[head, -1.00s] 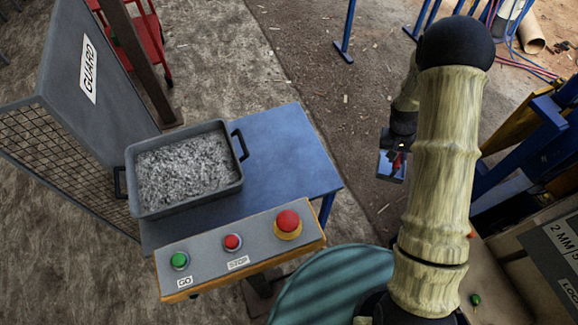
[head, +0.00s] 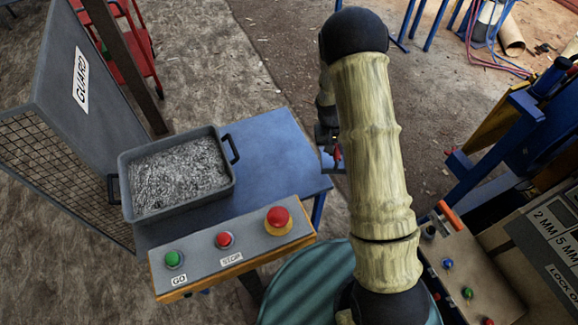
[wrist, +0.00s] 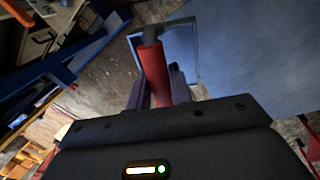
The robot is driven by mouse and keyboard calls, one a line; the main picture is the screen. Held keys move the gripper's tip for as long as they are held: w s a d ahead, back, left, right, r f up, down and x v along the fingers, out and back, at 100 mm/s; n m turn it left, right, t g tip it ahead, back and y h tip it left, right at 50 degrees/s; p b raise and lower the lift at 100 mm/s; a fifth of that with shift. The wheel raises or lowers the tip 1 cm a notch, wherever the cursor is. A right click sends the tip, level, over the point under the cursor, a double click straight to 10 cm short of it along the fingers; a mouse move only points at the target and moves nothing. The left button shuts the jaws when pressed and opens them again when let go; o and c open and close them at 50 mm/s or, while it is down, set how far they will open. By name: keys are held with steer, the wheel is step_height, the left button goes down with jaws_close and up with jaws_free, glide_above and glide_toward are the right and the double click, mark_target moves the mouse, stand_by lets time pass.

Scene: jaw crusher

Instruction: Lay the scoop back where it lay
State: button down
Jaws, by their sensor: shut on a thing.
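My gripper (head: 331,143) is shut on the red handle of the scoop (wrist: 154,68), which runs between the two fingers in the wrist view. The scoop's blue-grey pan (head: 329,164) shows past the gripper in the head view, at the right edge of the blue table (head: 275,142). The table top also shows at the upper right of the wrist view (wrist: 255,60). The scoop looks held up in the air; its height over the table is hard to tell. My arm hides part of the gripper.
A grey tray of crushed stone (head: 128,214) stands on the table's left. A control panel (head: 198,253) with GO and STOP buttons runs along its front. A GUARD plate (head: 60,95) rises at the left. A blue frame (head: 510,150) stands at the right. The table's right part is bare.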

stand_by(0.3)
steer(key=shift+w+a+f+n+b, duration=0.15)
steer(key=shift+a+f+n+b, duration=0.25)
steer(key=shift+n, duration=0.5)
steer(key=w+a+n+y+b, duration=0.2)
steer(key=a+n, duration=0.3)
steer(key=n, duration=0.7)
steer(key=w+a+r+n+t+y+b, duration=0.1)
steer(key=w+a+n+b, duration=0.2)
steer(key=n, duration=1)
steer(key=shift+w+a+r+t+y+b, duration=0.35)
steer(key=shift+a+b, duration=0.5)
steer(key=shift+a, duration=0.4)
steer(key=shift+s, duration=0.1)
step_height(320, 180, down, 6)
steer(key=p, duration=0.1)
steer(key=shift+f, duration=0.2)
steer(key=shift+f, duration=0.15)
steer(key=shift+f+p, duration=0.6)
steer(key=shift+f, duration=1.15)
